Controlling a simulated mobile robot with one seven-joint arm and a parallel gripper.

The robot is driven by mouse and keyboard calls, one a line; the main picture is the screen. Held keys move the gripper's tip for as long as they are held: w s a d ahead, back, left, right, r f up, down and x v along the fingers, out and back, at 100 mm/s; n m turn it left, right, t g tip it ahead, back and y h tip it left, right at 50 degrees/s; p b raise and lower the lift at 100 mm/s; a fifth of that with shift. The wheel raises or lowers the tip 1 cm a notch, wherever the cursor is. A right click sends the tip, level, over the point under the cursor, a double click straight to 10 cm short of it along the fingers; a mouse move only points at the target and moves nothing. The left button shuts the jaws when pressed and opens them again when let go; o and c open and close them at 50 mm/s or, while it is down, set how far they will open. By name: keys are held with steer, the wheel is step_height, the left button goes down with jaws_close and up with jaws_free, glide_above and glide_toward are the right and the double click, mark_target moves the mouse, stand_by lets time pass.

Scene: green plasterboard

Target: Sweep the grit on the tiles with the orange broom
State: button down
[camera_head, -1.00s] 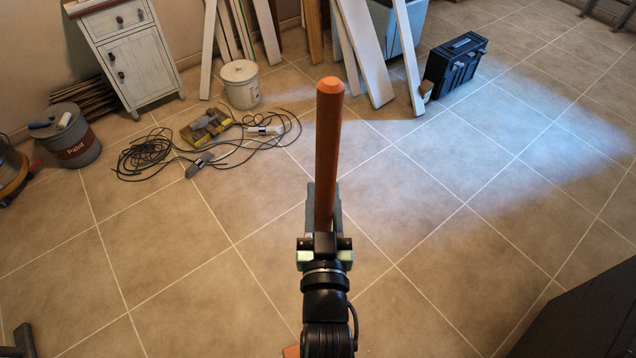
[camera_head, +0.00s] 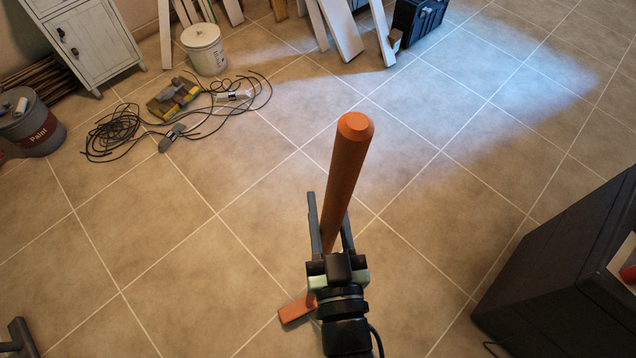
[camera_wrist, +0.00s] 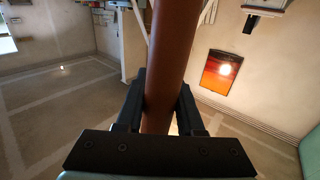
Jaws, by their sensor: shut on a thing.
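My gripper (camera_head: 330,218) is shut on the handle of the orange broom (camera_head: 346,165). The handle stands nearly upright, with its top end leaning slightly right and rising above the fingers. In the wrist view the handle (camera_wrist: 172,60) runs between the two dark fingers (camera_wrist: 160,105). An orange end piece of the broom (camera_head: 297,309) shows low beside my wrist; the rest of the lower broom is hidden behind my arm. The beige floor tiles (camera_head: 230,250) spread all around. I cannot make out any grit on them.
Tangled black cable (camera_head: 118,130) and a yellow tool (camera_head: 172,98) lie at left, near a white bucket (camera_head: 205,50) and a paint bucket (camera_head: 32,128). Boards (camera_head: 341,30) lean at the back by a black case (camera_head: 418,18). A dark cabinet (camera_head: 560,265) stands close at right. The middle floor is clear.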

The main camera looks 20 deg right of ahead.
steer(key=s+p, duration=1)
steer(key=s, duration=1.6)
steer(key=shift+d+f, duration=0.15)
steer(key=w, duration=4.4)
steer(key=shift+a, duration=0.2)
